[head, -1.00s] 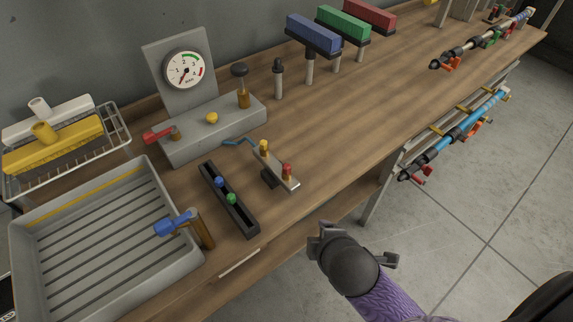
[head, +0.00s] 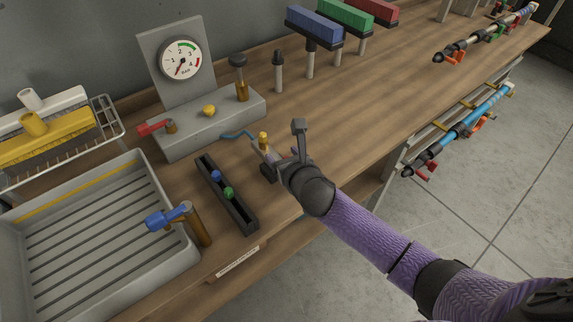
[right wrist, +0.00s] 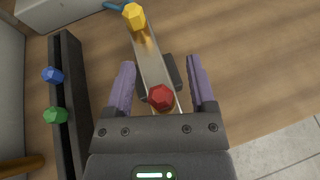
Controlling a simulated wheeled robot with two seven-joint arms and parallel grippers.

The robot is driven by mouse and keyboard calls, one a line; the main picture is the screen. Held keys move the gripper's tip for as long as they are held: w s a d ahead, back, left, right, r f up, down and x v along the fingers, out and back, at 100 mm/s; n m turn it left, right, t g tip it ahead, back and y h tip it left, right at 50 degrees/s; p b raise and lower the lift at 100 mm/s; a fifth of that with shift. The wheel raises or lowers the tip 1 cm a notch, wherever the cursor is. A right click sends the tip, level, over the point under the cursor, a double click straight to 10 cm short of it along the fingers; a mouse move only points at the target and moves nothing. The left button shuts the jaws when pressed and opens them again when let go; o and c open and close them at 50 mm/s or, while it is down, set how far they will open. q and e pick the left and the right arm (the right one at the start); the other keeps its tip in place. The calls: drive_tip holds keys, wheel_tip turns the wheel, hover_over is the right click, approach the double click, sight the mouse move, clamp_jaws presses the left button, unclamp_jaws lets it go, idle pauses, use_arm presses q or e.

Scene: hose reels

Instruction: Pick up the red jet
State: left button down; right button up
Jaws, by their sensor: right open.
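The red jet (right wrist: 161,97) is a small red faceted knob at the near end of a narrow metal bar (right wrist: 152,62) in the right wrist view. My right gripper (right wrist: 161,82) is open, with one finger on each side of the bar and the red jet between them, nearer the palm. No finger clearly touches it. In the head view my right gripper (head: 283,148) covers the red jet. A yellow jet (right wrist: 134,16) stands at the bar's far end and also shows in the head view (head: 263,139). My left gripper is not in view.
A dark rack (head: 226,194) with a blue jet (head: 216,175) and a green jet (head: 229,193) lies just left. A grey ribbed tray (head: 95,245) with a blue-handled tap is further left. A gauge stand (head: 212,124) stands behind.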

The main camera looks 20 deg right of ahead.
drive_tip(key=shift+w, duration=0.15)
clamp_jaws()
